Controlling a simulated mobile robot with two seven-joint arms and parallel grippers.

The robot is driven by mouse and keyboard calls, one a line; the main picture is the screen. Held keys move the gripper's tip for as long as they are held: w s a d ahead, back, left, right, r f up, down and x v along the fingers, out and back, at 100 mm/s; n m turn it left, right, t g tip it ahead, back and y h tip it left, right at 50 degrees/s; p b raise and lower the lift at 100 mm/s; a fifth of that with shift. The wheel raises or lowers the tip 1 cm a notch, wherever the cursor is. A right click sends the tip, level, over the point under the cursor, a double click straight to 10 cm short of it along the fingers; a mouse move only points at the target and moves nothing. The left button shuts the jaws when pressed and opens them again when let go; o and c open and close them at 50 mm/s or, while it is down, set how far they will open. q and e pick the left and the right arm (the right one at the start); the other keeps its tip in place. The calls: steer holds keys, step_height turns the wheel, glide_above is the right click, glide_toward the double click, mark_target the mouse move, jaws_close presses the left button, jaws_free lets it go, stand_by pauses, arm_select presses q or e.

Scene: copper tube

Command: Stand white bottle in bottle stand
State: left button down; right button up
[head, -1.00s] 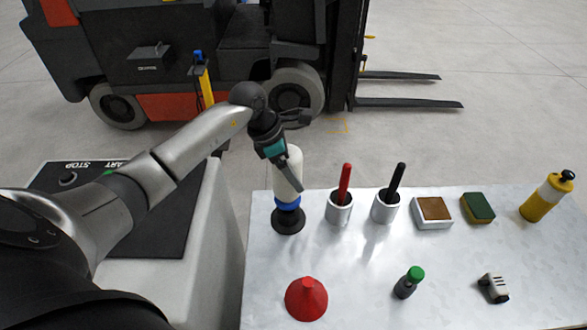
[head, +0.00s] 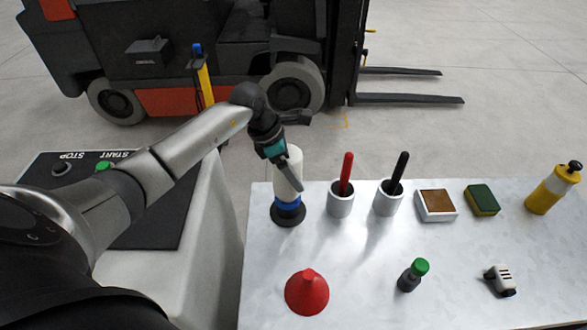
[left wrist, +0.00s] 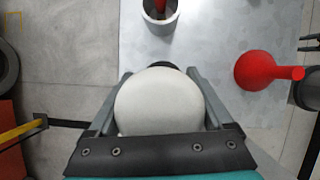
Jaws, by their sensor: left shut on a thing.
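The white bottle (head: 287,181) is upright, or nearly so, in my left gripper (head: 284,170). In the left wrist view its round top (left wrist: 160,102) sits between the two fingers of the gripper (left wrist: 162,98), which is shut on it. The bottle is at the black round bottle stand (head: 288,217) at the table's far left corner. A blue band shows between the white body and the stand's base. Whether the bottle rests fully in the stand I cannot tell. My right gripper does not show in the head view.
To the right stand two white cups with a red handle (head: 346,170) and a black handle (head: 399,168). Beyond are a brown-topped block (head: 436,203), a sponge (head: 482,199) and a yellow bottle (head: 553,190). A red funnel (head: 307,293) and a green-capped bottle (head: 411,276) are nearer.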

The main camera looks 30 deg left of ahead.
arm_select(q)
steer(key=shift+w+r, duration=0.1)
steer(key=shift+r, duration=0.05)
steer(key=shift+c, duration=0.2)
jaws_free()
steer(key=shift+o, duration=0.2)
steer(key=p+v, duration=0.1)
steer(key=v, duration=1.4)
steer(key=shift+s, duration=0.2)
